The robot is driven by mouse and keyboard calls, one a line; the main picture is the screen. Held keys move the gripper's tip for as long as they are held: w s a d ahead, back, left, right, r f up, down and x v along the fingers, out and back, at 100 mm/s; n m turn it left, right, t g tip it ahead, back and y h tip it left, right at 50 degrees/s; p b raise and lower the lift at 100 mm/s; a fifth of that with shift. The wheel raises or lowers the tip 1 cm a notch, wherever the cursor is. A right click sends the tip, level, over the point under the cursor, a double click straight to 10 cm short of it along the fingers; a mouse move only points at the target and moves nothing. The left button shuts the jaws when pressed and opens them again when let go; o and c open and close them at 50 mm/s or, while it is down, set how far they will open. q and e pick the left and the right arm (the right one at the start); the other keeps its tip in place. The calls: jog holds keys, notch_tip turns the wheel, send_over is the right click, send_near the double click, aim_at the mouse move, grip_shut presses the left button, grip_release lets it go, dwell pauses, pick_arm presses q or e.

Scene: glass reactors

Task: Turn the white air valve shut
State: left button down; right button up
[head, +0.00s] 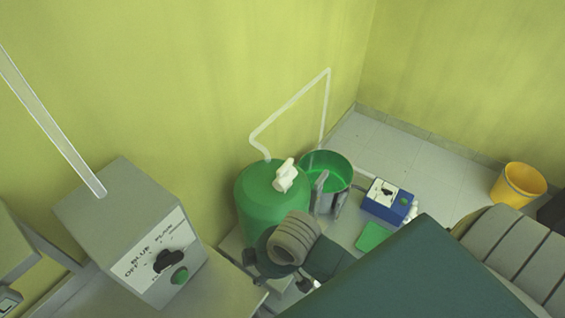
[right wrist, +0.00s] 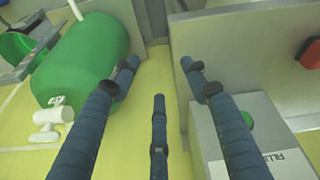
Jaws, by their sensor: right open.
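The white air valve (head: 286,176) sits on the upper side of a green tank (head: 262,200) in the head view. In the right wrist view the valve (right wrist: 52,120) is at the left, on the end of the green tank (right wrist: 85,58). My right gripper (right wrist: 160,72) is open and empty, its blue-grey fingers spread between the tank and a grey control box. The valve lies outside the fingers, to their left, and nothing touches it. In the head view my right arm partly covers the gripper and the tank's lower front. My left gripper is not in view.
The grey control box (head: 125,215) with a black knob (head: 168,260) and green button (head: 180,275) stands left of the tank. A green bucket (head: 328,168), a blue device (head: 388,202) and a white pipe (head: 290,103) are near the tank. A yellow bucket (head: 518,184) stands farther right.

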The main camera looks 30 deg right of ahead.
jog(key=w+a+n, duration=0.1)
jog(key=w+n, duration=0.4)
jog(key=w, duration=0.1)
jog(key=n+g+h, duration=0.2)
jog(key=n+h, duration=0.4)
jog(key=n, duration=0.3)
send_near(283, 164)
jog(key=p+x, duration=0.1)
jog(key=x, duration=0.6)
jog(key=shift+s+d+f+p, duration=0.1)
jog(key=shift+d+f+p, duration=0.1)
jog(key=shift+p, duration=0.2)
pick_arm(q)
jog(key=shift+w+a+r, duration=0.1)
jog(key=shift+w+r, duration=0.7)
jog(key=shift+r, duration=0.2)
pick_arm(e)
jog(key=shift+d+f, duration=0.2)
jog(key=shift+f, duration=0.45)
grip_shut()
